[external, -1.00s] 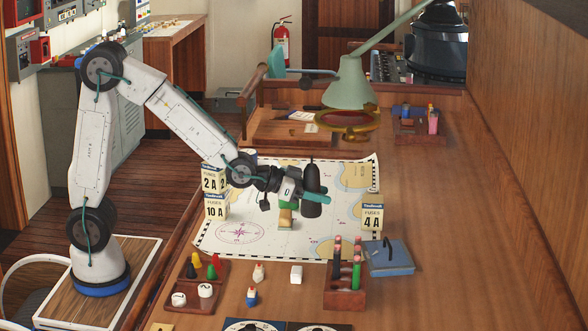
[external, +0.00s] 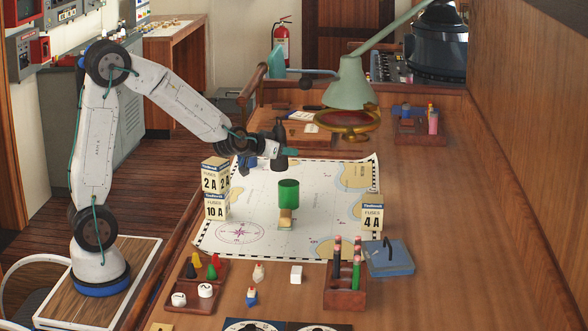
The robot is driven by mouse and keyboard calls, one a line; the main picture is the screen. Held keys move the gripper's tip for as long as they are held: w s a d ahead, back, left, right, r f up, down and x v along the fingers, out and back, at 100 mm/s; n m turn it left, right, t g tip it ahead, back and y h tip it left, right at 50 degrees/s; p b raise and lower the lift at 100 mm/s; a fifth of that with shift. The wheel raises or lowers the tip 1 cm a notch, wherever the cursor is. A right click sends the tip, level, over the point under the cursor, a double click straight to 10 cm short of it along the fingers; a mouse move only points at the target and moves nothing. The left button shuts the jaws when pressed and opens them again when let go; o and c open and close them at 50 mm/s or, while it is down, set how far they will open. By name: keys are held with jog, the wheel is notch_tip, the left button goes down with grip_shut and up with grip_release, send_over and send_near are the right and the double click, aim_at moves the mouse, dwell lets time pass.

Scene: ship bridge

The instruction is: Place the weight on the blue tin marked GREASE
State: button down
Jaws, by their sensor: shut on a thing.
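My gripper (external: 283,151) is shut on a dark, bottle-shaped weight (external: 280,161) with a narrow top. It holds the weight upright near the back edge of the chart; I cannot tell its exact height. A blue thing (external: 247,163), probably the blue tin, shows just left of the weight, partly hidden by my wrist. No marking on it can be read. A green tin (external: 288,192) stands on the chart, in front of and below the weight, with a small brass-coloured block (external: 286,217) before it.
Fuse boxes stand at the chart's left (external: 215,191) and right (external: 372,213) edges. A green lamp (external: 350,84) stands behind. The chart (external: 325,200) is mostly clear.

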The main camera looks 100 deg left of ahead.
jog(key=s+a+n+g+y, duration=0.1)
jog(key=s+a+n+g, duration=0.25)
jog(key=s+a, duration=0.4)
jog(key=s+a+n+g+y, duration=0.1)
jog(key=s+a+n+g, duration=0.25)
jog(key=s, duration=0.65)
jog(key=s+a+n+g+y, duration=0.1)
jog(key=s+a+n+g, duration=0.25)
jog(key=s+a, duration=0.35)
jog(key=shift+m+g, duration=0.35)
jog(key=w+a, duration=0.3)
jog(key=w+a+f, duration=0.1)
jog(key=w+a, duration=0.1)
jog(key=a, duration=0.1)
jog(key=w+a, duration=0.3)
jog(key=a, duration=0.1)
jog(key=shift+w+a+f, duration=0.1)
jog(key=shift+w+f, duration=0.2)
jog(key=shift+w, duration=0.05)
jog(key=shift+f, duration=1.75)
jog(key=shift+f, duration=0.1)
jog(key=c, duration=0.7)
grip_release()
jog(key=shift+f, duration=0.2)
jog(key=shift+c, duration=0.2)
